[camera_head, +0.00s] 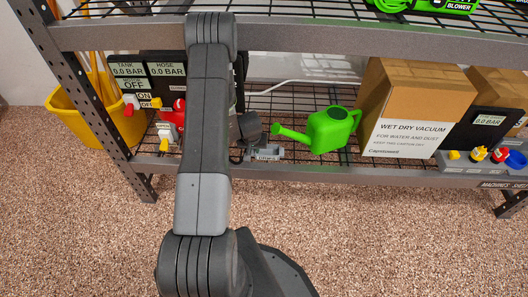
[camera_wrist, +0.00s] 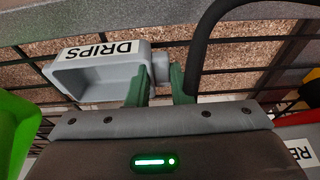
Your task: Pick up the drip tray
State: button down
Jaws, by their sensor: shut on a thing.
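The drip tray (camera_wrist: 97,87) is a small grey open box with a white "DRIPS" label, in the upper left of the wrist view. A small grey handle block sticks out from its right side. The two green fingers of my gripper (camera_wrist: 161,82) are shut on this handle, one on each side. In the head view the tray (camera_head: 267,154) is small, at the front of the lower wire shelf. My dark gripper (camera_head: 250,128) is just behind it, partly hidden by my arm. Whether the tray touches the shelf I cannot tell.
A green watering can (camera_head: 328,130) stands right of the tray, with a cardboard box (camera_head: 408,108) beyond it. A red item (camera_head: 172,118) and dark control panels (camera_head: 160,75) are on the left. A black hose (camera_wrist: 215,30) curves close by my gripper. The upper shelf (camera_head: 300,38) overhangs.

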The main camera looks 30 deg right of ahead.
jog(key=shift+r, duration=0.1)
notch_tip(320, 180, up, 4)
jog(key=p, duration=0.4)
jog(key=shift+s+a+f+b, duration=0.2)
jog(key=shift+f+b, duration=0.4)
jog(key=shift+b, duration=0.45)
jog(key=s+b, duration=0.1)
jog(key=b, duration=0.1)
jog(key=s+a+b, duration=0.1)
jog(key=b, duration=0.1)
jog(key=shift+s+a+f, duration=0.1)
jog(key=shift+s, duration=0.05)
jog(key=s+a+b, duration=0.8)
jog(key=s+b, duration=0.4)
jog(key=b, duration=0.1)
jog(key=shift+s+r, duration=0.25)
jog(key=shift+r, duration=0.1)
